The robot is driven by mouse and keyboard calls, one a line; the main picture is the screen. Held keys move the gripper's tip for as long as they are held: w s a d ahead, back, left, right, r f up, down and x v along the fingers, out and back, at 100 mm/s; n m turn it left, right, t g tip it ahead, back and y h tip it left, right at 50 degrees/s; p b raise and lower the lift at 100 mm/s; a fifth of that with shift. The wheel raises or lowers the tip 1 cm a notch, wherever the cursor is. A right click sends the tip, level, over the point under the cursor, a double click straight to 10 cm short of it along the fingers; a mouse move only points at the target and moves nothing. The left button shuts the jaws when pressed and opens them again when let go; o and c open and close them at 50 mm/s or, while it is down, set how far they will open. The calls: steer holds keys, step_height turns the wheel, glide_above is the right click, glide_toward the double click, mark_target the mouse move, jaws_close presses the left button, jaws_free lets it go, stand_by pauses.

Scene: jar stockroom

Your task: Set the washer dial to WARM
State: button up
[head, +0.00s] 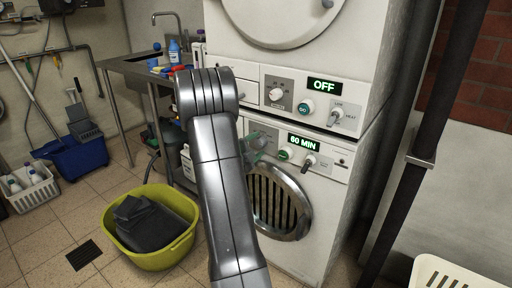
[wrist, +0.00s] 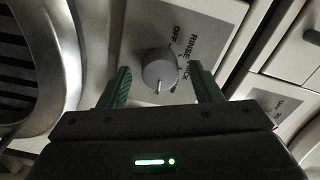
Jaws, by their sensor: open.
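A round grey dial (wrist: 160,70) sits on the panel in the wrist view, with a pale pointer mark on its side toward my gripper. Labels reading OFF, RINSE and one that looks like QUICK show around it; no WARM label is readable, and part of the panel is hidden by my gripper. My gripper (wrist: 160,67) is open, one green finger on each side of the dial, with gaps showing. In the head view my gripper (head: 255,148) is at the left of the lower machine's panel (head: 329,168), largely covering the dial there.
The lower machine has a 60 MIN display (head: 303,143), a green button (head: 285,155) and a lever switch (head: 309,162). The upper machine has an OFF display (head: 324,87) and its own dial (head: 277,94). A yellow tub (head: 165,258) stands on the floor at left.

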steer(key=shift+w+d, duration=0.1)
steer(key=c, duration=1)
steer(key=shift+n+p, duration=0.3)
steer(key=shift+n, duration=0.1)
steer(key=n+p, duration=0.2)
steer(key=n, duration=0.1)
steer(key=shift+r+n, duration=0.1)
steer(key=shift+n, duration=0.2)
steer(key=shift+n+p, duration=1.05)
steer(key=shift+n, duration=0.65)
steer(key=o, duration=1)
